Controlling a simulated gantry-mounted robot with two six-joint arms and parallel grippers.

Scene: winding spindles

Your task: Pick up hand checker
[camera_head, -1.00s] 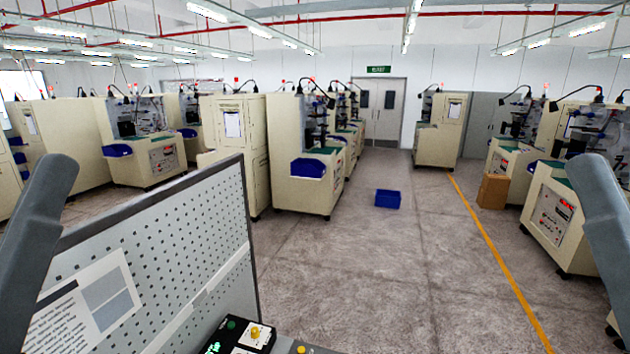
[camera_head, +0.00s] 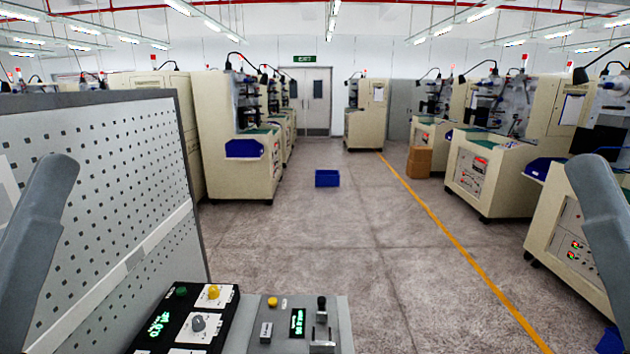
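No object that I can clearly identify as the hand checker shows on the floor or machines. Two instrument boxes sit at the bottom of the head view, beside the perforated panel. One is a black and white box (camera_head: 190,318) with a green display and yellow and grey knobs. The other is a grey box (camera_head: 292,322) with a small display, a yellow button and a metal fixture. I cannot tell whether either is the hand checker. Parts of my arms show at the left and right edges, but neither gripper is in view.
A grey perforated panel (camera_head: 110,190) stands close on the left. A blue bin (camera_head: 327,178) lies on the open floor ahead. Beige winding machines (camera_head: 235,140) line both sides, and a cardboard box (camera_head: 419,161) stands at the right. The central aisle is clear along a yellow line (camera_head: 440,227).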

